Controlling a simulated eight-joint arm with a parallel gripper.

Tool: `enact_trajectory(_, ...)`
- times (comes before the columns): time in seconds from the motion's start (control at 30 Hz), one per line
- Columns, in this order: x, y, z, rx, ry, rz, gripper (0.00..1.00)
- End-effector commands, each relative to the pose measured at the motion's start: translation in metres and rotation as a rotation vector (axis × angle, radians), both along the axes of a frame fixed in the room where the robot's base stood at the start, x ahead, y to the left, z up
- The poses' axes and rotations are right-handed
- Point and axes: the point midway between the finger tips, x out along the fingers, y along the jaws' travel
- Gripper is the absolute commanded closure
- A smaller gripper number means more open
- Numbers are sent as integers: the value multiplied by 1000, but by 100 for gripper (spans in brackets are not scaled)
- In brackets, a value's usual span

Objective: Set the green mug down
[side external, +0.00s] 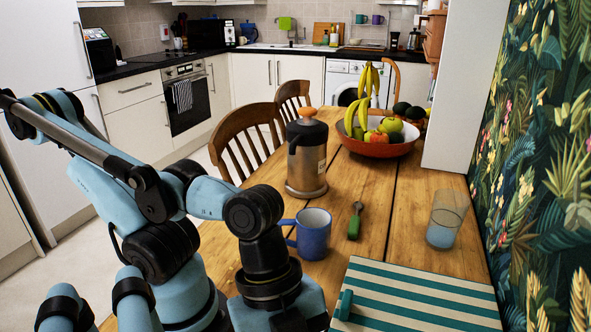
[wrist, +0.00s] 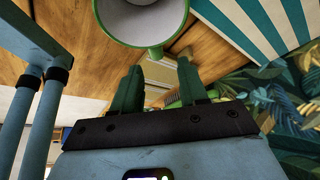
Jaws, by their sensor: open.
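A mug with a green rim and pale inside (wrist: 143,22) shows at the top of the wrist view, cut off by the frame edge. I see into its mouth. My gripper (wrist: 160,66) has its two dark green fingers apart. The mug appears just beyond the fingertips, with no visible grip on it; whether a finger touches it is unclear. I cannot make out the green mug in the side view, where my arm covers the near table. A blue mug (side external: 313,236) stands upright there on the wooden table (side external: 405,206).
A green-and-white striped board or cloth (side external: 420,295) lies at the near right; its stripes also show in the wrist view (wrist: 245,25). A steel pot (side external: 306,165), green-handled utensil (side external: 355,220), glass (side external: 444,220) and fruit bowl (side external: 376,148) stand or lie farther back. Leafy wallpaper bounds the right.

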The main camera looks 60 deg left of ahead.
Motion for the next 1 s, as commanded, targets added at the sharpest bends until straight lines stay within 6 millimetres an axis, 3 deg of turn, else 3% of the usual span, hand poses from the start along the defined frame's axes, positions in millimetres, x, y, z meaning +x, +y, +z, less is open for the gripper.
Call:
enact_trajectory(0.13, 29, 11, 3, -6, -10, 185, 57)
enact_trajectory(0.27, 74, 36, 7, -23, -26, 491, 57)
enact_trajectory(0.4, 124, 83, 15, -62, -56, 885, 57)
enact_trajectory(0.53, 157, 132, 22, -107, -90, 1210, 57)
enact_trajectory(0.73, 178, 185, 31, -164, -130, 1511, 57)
enact_trajectory(0.83, 180, 194, 33, -177, -137, 1565, 45)
enact_trajectory(1.0, 181, 196, 33, -180, -139, 1577, 45)
